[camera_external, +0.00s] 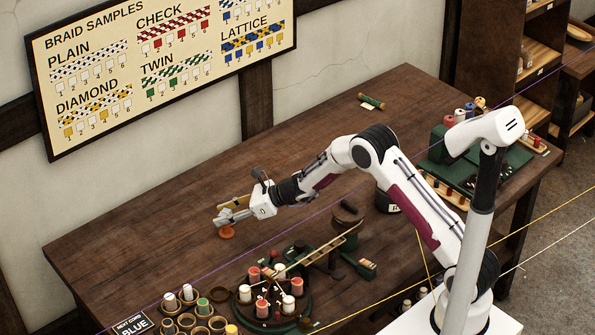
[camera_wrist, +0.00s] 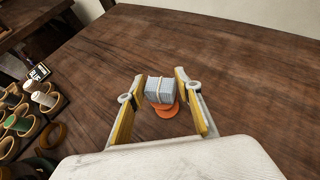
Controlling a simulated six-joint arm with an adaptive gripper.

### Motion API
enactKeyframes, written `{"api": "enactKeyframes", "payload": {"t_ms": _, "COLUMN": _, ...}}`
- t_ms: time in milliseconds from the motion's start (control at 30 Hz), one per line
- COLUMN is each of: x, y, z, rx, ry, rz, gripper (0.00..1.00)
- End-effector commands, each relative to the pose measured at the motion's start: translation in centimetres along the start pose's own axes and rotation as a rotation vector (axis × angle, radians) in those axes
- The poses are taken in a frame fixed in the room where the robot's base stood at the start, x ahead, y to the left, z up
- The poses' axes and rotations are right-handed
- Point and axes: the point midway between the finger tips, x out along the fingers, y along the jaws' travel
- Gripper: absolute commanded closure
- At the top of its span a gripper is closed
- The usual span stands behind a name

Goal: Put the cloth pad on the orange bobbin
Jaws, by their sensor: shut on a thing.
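The cloth pad (camera_wrist: 160,90) is a small grey-blue folded block with a pale band around it, between my fingers in the wrist view. My gripper (camera_wrist: 159,78) is shut on it. The orange bobbin (camera_wrist: 166,111) shows under and just in front of the pad, partly hidden by it. I cannot tell whether pad and bobbin touch. In the external view my gripper (camera_external: 222,216) is low over the table, right above the orange bobbin (camera_external: 227,232).
A round dark carousel with red and white bobbins (camera_external: 262,308) stands at the front, beside a green-and-wood device (camera_external: 325,255). Round holders with spools (camera_external: 190,293) are at front left. A green spool (camera_external: 371,101) lies at the back. The table (camera_external: 130,235) left of the bobbin is clear.

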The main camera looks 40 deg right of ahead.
Motion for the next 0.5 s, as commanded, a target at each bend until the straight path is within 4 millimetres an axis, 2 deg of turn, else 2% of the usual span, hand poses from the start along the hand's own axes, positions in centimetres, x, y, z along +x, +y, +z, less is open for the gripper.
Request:
{"api": "enactKeyframes", "payload": {"t_ms": 167, "x": 0.13, "y": 0.0, "z": -0.23, "rx": 0.0, "ry": 0.0, "rz": 0.0, "gripper": 0.81}}
{"api": "enactKeyframes", "payload": {"t_ms": 200, "x": 0.11, "y": -0.01, "z": -0.19, "rx": 0.0, "ry": 0.0, "rz": 0.0, "gripper": 0.56}}
{"api": "enactKeyframes", "payload": {"t_ms": 233, "x": 0.11, "y": -0.01, "z": -0.19, "rx": 0.0, "ry": 0.0, "rz": 0.0, "gripper": 0.49}}
{"api": "enactKeyframes", "payload": {"t_ms": 500, "x": 0.1, "y": 0.0, "z": -0.19, "rx": 0.0, "ry": 0.0, "rz": 0.0, "gripper": 0.49}}
